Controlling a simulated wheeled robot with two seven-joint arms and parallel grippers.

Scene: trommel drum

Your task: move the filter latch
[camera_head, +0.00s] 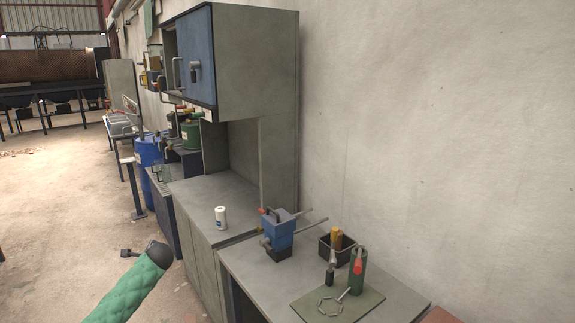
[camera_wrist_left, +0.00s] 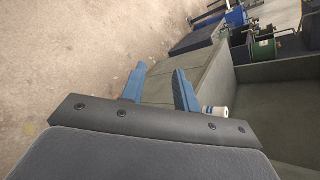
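No part is clearly identifiable as the filter latch. A blue block-shaped unit (camera_head: 279,237) with a dark base, rods and a small red end stands on the bench in the head view; a latch on it is too small to make out. A blue cabinet door (camera_head: 200,57) with a pale handle and a dark fitting is higher up. My left arm, in a green sleeve, comes in at lower left, apart from both. In the left wrist view my left gripper (camera_wrist_left: 158,87) has its two blue fingers apart, with nothing visible between them. My right gripper is not in view.
A white can (camera_head: 220,217) stands on the grey counter; it also shows beyond one finger in the wrist view (camera_wrist_left: 217,112). A dark box (camera_head: 337,248), a green cylinder (camera_head: 357,272) and a green mat (camera_head: 338,306) occupy the near bench. Floor at left is mostly clear.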

